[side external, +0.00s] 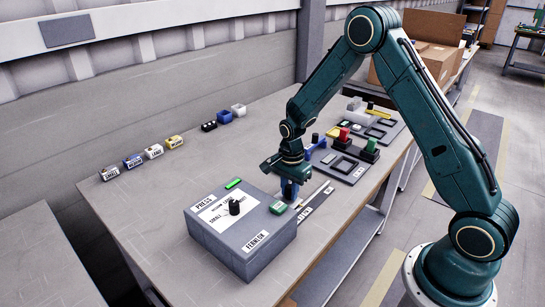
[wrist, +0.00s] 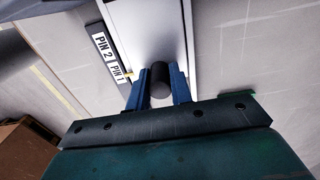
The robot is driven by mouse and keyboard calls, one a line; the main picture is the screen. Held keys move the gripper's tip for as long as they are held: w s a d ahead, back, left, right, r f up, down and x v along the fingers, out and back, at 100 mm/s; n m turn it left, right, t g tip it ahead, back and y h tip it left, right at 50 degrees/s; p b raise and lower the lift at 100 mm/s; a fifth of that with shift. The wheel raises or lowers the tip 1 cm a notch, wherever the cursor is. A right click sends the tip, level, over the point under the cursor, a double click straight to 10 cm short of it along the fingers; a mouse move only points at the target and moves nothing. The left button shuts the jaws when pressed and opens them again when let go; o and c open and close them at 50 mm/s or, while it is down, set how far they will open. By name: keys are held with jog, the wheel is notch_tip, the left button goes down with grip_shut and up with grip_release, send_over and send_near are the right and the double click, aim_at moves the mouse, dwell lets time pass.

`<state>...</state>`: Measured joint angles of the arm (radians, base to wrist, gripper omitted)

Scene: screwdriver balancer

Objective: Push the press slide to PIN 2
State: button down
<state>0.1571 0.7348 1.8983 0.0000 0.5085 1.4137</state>
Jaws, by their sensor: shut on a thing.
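My gripper (wrist: 160,88) is shut on the dark, round knob (wrist: 160,74) of the press slide, with one blue finger on each side. The slide's pale metal track (wrist: 145,30) runs away beyond the knob in the wrist view. On its left are white labels, PIN 2 (wrist: 103,44) farther off and PIN 1 (wrist: 119,70) nearer the knob. A small yellow mark (wrist: 127,73) sits beside PIN 1. In the side external view my gripper (side external: 289,197) is low behind the grey press box, at the labelled track (side external: 315,204); the fingers hide the knob there.
The grey press box (side external: 226,241) with a black dial (side external: 236,206) stands close in front of my gripper. A dark fixture plate (side external: 344,171) with coloured parts lies behind it. Small labelled blocks (side external: 153,151) line the back left. The left of the table (side external: 150,200) is clear.

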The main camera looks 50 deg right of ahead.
aim_at(273, 198)
jog(key=shift+a, duration=0.15)
dwell(0.3)
jog(key=shift+a, duration=2.05)
jog(key=c, duration=1.2)
grip_release()
jog(key=shift+o, duration=0.2)
jog(key=shift+r, duration=3.5)
jog(key=shift+r, duration=0.1)
